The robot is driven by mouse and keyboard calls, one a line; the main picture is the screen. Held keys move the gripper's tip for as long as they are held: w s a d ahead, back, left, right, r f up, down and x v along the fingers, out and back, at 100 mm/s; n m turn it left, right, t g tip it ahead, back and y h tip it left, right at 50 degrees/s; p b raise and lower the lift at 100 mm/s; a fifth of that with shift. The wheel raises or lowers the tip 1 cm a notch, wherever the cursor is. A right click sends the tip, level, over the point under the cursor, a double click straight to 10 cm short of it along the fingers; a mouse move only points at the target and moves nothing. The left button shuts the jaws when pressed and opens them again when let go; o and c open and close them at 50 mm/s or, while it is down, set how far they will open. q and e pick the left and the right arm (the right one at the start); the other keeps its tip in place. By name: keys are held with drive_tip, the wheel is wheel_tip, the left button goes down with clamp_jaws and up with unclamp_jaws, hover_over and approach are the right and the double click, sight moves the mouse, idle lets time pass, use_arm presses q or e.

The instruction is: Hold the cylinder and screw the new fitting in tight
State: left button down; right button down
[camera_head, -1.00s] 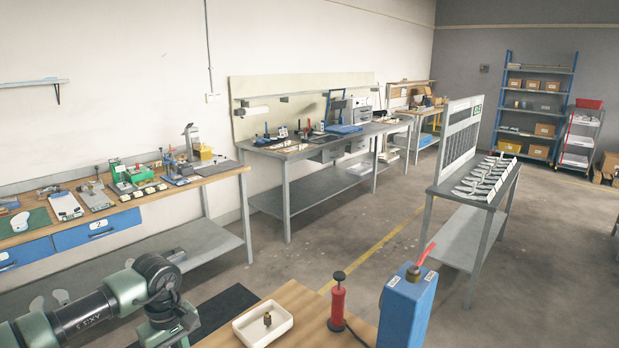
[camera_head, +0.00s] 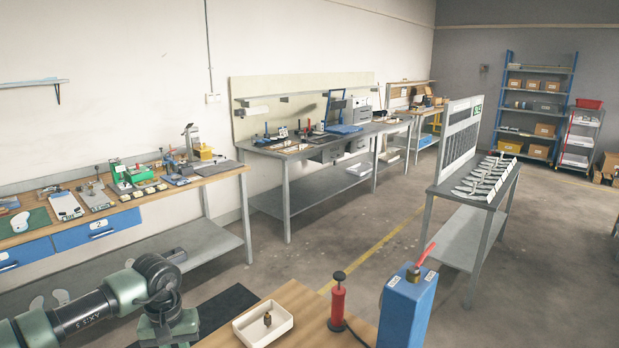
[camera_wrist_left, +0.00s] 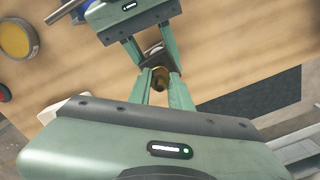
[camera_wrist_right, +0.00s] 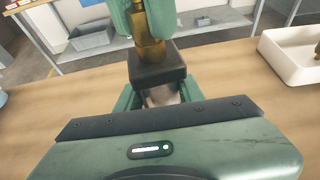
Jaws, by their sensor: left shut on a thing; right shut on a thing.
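In the left wrist view my left gripper (camera_wrist_left: 160,80) is shut on the brass fitting (camera_wrist_left: 160,74). My right gripper (camera_wrist_left: 144,48) comes in from the top of that view. In the right wrist view my right gripper (camera_wrist_right: 158,88) is shut on the cylinder, whose dark, blocky top (camera_wrist_right: 157,66) shows between the fingers. The brass fitting (camera_wrist_right: 149,48) stands upright on this top and touches it, with my left gripper's fingers (camera_wrist_right: 148,18) around its upper part. How deep the thread sits is hidden.
A white tray (camera_head: 248,339) on the wooden bench holds another brass piece (camera_head: 267,319). A red hand pump (camera_head: 337,308) and a blue box (camera_head: 405,312) with a red-handled valve (camera_head: 418,268) stand to its right. Bare wood lies around the grippers.

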use_arm(q)
drive_tip(key=c, duration=1.2)
unclamp_jaws()
wheel_tip(320, 180, up, 12)
use_arm(e)
drive_tip(key=c, duration=0.8)
unclamp_jaws()
